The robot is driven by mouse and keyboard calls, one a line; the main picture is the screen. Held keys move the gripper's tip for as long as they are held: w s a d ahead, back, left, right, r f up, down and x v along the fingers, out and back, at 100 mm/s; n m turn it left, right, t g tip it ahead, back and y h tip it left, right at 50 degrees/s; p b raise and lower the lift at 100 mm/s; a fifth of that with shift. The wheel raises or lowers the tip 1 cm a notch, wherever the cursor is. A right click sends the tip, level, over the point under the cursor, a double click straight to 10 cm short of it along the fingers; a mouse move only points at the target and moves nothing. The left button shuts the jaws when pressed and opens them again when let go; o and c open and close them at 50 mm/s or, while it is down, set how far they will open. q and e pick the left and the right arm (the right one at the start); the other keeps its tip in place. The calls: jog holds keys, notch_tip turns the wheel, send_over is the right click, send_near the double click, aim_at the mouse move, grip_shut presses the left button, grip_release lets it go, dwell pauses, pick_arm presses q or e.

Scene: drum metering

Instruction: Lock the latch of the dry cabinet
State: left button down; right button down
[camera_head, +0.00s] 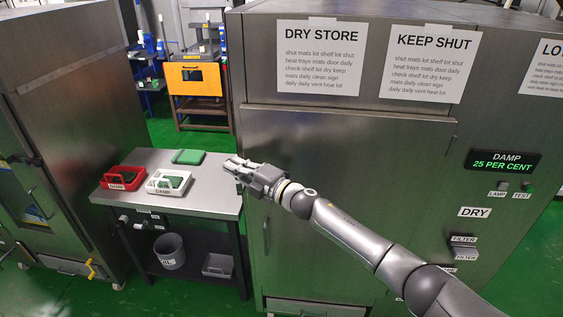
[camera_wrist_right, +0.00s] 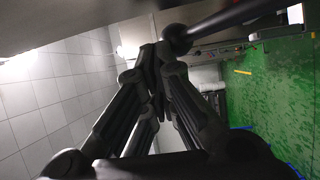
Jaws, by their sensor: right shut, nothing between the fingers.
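The dry cabinet (camera_head: 350,140) is a tall grey metal cabinet with a "DRY STORE" sign. A vertical bar handle (camera_head: 266,236) is on its door near the left edge. My right gripper (camera_head: 233,163) is at the cabinet's left front edge, above that handle; its fingers are closed and empty. In the right wrist view the fingertips (camera_wrist_right: 157,52) meet beside a dark rod with a round end (camera_wrist_right: 205,29). I cannot tell if the rod is the latch, or if the fingers touch it. The latch is not clearly seen in the head view, where the gripper may cover it. My left gripper is out of view.
Left of the cabinet is a metal table (camera_head: 218,205) with a red tray (camera_head: 124,187), a white tray (camera_head: 151,186) and a green item (camera_head: 188,156). A grey bin (camera_head: 170,251) stands on its lower shelf. Another metal cabinet (camera_head: 75,110) stands at the far left.

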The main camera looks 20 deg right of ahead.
jog(key=w+a+f+g+h+b, duration=0.1)
jog(key=a+f, duration=0.3)
jog(key=f, duration=0.4)
jog(key=shift+w+n+b, duration=0.2)
jog(key=shift+n+b, duration=0.2)
jog(key=shift+s+f, duration=0.1)
jog(key=shift+f, duration=0.1)
dwell(0.5)
jog(key=shift+r, duration=0.1)
